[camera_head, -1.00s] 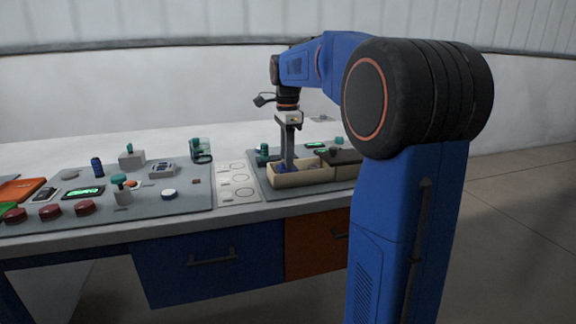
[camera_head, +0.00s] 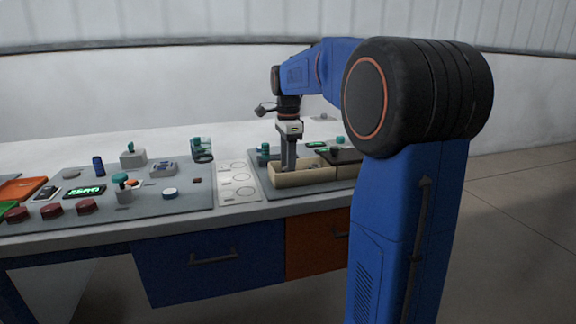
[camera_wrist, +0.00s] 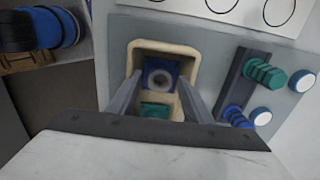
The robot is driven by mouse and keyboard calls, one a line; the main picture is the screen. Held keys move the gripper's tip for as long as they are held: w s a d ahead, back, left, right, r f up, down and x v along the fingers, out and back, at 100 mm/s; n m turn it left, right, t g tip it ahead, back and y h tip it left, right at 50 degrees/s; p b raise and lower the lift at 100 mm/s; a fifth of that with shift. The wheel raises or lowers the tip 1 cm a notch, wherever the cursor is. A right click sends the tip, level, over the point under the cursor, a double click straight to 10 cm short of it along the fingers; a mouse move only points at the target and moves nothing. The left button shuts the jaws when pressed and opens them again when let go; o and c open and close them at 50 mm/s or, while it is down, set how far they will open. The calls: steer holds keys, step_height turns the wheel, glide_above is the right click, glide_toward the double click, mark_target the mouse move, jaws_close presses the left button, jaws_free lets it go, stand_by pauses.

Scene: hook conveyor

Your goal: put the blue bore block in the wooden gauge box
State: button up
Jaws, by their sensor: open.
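The wooden gauge box (camera_head: 303,179) is a pale, open-topped box on the grey board at the right of the bench. It also shows in the wrist view (camera_wrist: 189,58). The blue bore block (camera_wrist: 161,72), with a grey ring around its hole, shows inside the box walls in the wrist view. In the head view it is hidden. My gripper (camera_wrist: 159,84) is open, with one finger on each side of the block in the wrist view. Whether the fingers touch it I cannot tell. In the head view my gripper (camera_head: 289,168) points down into the box.
A green piece (camera_wrist: 154,110) shows inside the box near my fingers. A dark flat cover (camera_head: 341,156) lies beside the box. Green and blue ribbed pieces (camera_wrist: 264,72) stand beside the box in the wrist view. A white panel with circles (camera_head: 238,183) lies left.

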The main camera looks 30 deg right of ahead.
step_height(320, 180, up, 12)
steer(key=s+a+f+n+t, duration=0.1)
steer(key=s+a+f+n, duration=0.35)
steer(key=s, duration=0.25)
steer(key=s+a+f+n+t, duration=0.1)
steer(key=s+a+f+n, duration=0.2)
steer(key=s+a+n, duration=0.4)
steer(key=s+a+f+n+t, duration=0.2)
steer(key=s+a+f+n, duration=0.2)
steer(key=s+f+n, duration=0.5)
steer(key=s+f, duration=0.7)
steer(key=f, duration=0.1)
steer(key=shift+a+n+t, duration=0.15)
steer(key=shift+n+t, duration=0.2)
steer(key=shift+t, duration=0.05)
steer(key=shift+s, duration=0.1)
steer(key=shift+c, duration=0.7)
